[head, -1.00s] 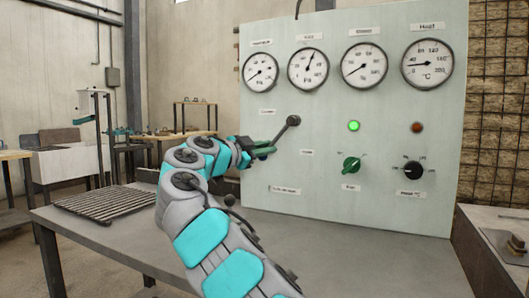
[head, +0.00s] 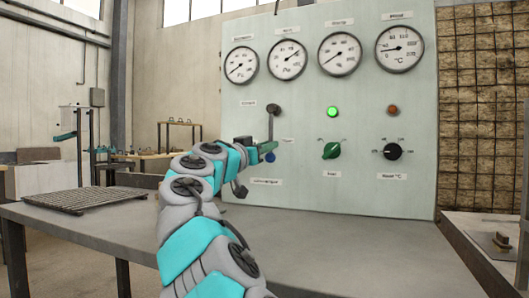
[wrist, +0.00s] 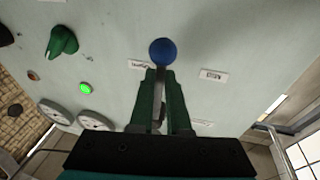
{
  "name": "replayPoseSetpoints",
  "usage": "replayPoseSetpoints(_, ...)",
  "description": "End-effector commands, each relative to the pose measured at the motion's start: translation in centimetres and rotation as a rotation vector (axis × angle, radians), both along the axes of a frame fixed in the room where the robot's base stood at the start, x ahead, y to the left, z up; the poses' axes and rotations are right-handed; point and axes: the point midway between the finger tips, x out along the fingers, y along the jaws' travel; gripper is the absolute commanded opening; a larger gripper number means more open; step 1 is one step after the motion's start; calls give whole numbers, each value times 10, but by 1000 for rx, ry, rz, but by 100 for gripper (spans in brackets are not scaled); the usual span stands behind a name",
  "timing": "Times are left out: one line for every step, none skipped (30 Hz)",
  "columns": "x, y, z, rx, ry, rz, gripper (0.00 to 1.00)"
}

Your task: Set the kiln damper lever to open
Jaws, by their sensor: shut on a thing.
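The damper lever (head: 271,128) is on the pale green panel, left of centre in the head view. It hangs almost straight down from its dark round pivot (head: 273,108) to a blue ball knob (head: 269,157). My gripper (head: 258,149) reaches it from the left, just above the knob. In the wrist view the green fingers of my gripper (wrist: 160,80) are shut on the lever's shaft, with the blue knob (wrist: 162,52) just past their tips. Small labels sit around the lever, too blurred to read surely. The fingers partly hide the shaft.
The panel (head: 300,190) also carries several dials, a lit green lamp (head: 333,112), a dull red lamp (head: 393,109), a green knob (head: 331,150) and a black knob (head: 392,151) right of the lever. The grey table (head: 330,235) in front is mostly clear; a ribbed rack (head: 85,199) lies at left.

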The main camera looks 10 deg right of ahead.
Motion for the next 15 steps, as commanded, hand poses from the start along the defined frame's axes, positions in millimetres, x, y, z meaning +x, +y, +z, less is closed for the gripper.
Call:
replayPoseSetpoints(-1, -1, 1, -10, 5, -1, 0)
replayPoseSetpoints(-1, -1, 1, -15, 9, -1, 0)
replayPoseSetpoints(-1, -1, 1, -21, 13, -2, 0)
replayPoseSetpoints(-1, -1, 1, -24, 16, -1, 0)
replayPoseSetpoints(-1, -1, 1, -27, 18, -1, 0)
replayPoseSetpoints(-1, -1, 1, -31, 21, -1, 0)
replayPoseSetpoints(-1, -1, 1, -33, 22, -1, 0)
replayPoseSetpoints(-1, -1, 1, -34, 24, -2, 0)
replayPoseSetpoints(-1, -1, 1, -35, 24, -2, 0)
replayPoseSetpoints(-1, -1, 1, -35, 24, -2, 0)
replayPoseSetpoints(-1, -1, 1, -36, 24, -2, 0)
replayPoseSetpoints(-1, -1, 1, -36, 24, -2, 0)
replayPoseSetpoints(-1, -1, 1, -36, 24, -2, 0)
replayPoseSetpoints(-1, -1, 1, -35, 24, -2, 0)
replayPoseSetpoints(-1, -1, 1, -35, 24, -3, 0)
